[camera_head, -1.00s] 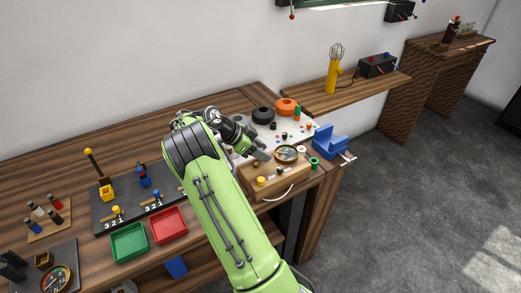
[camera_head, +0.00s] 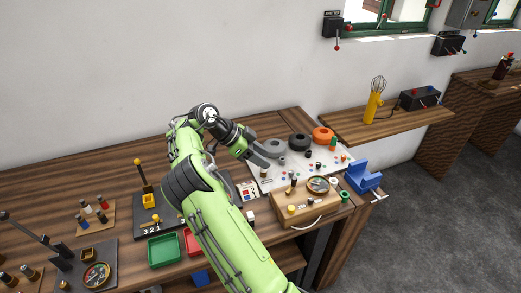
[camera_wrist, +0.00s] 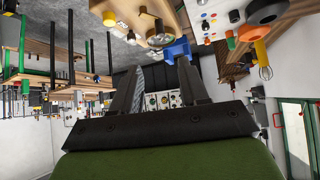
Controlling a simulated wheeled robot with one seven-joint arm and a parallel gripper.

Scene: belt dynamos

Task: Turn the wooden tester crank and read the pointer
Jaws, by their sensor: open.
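The wooden tester (camera_head: 308,208) is a light wooden box near the bench's front right. A round dial (camera_head: 318,185) sits on its top, but its pointer is too small to read. Small knobs stand on the box, including a dark upright one (camera_head: 291,186) that may be the crank handle; I cannot tell. My gripper (camera_head: 261,162) is open and empty, above the bench behind and left of the tester, apart from it. In the wrist view my gripper's two fingers (camera_wrist: 156,68) are spread with nothing between them. The tester (camera_wrist: 127,20) shows there at the top, upside down.
A white board (camera_head: 312,166) with small parts lies behind the tester, with grey, black and orange (camera_head: 322,134) rings. A blue block (camera_head: 362,176) stands right of it. Green (camera_head: 163,250) and red trays sit left of my arm.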

